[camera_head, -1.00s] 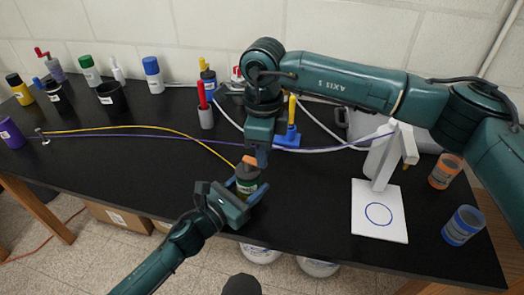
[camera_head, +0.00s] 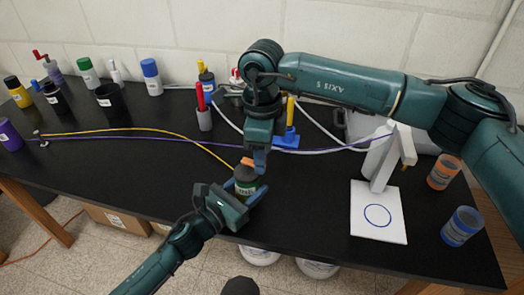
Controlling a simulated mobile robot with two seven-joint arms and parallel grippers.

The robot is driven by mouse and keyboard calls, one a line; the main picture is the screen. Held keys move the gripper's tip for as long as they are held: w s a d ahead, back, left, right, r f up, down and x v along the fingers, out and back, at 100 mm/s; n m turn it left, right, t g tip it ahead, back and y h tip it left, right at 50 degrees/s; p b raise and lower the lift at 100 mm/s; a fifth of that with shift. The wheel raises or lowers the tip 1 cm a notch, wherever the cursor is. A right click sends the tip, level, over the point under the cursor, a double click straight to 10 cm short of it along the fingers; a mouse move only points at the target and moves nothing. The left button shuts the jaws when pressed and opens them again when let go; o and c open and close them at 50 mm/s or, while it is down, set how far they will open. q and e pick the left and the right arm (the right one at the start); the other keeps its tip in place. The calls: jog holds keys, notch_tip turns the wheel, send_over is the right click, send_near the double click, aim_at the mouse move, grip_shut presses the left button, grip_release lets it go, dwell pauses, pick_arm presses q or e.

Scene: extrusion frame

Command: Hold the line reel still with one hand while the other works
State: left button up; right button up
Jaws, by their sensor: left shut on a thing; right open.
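A dark cylinder (camera_head: 246,186) with a pale label and an orange top (camera_head: 247,162) stands near the table's front edge. It looks like the line reel, though I cannot be sure. A yellow line (camera_head: 150,130) runs from the left and ends close to it. My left gripper (camera_head: 241,190) is shut around its body from the front and hides part of it. My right gripper (camera_head: 259,158) points down, open, just above and right of the orange top. Whether it touches the top is unclear.
A purple line (camera_head: 330,151) runs from the purple reel (camera_head: 9,135) to the white stand (camera_head: 383,160). Bottles and a black cup (camera_head: 110,98) stand at back left. An orange-banded pot (camera_head: 443,172), a blue pot (camera_head: 462,226) and a white card (camera_head: 378,228) are at right.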

jog(key=shift+r, duration=0.1)
notch_tip(320, 180, up, 12)
dwell(0.4)
dwell(0.9)
notch_tip(320, 180, down, 12)
jog(key=m, duration=0.6)
jog(key=shift+a, duration=0.15)
jog(key=shift+c, duration=0.4)
jog(key=shift+w, duration=0.1)
grip_shut()
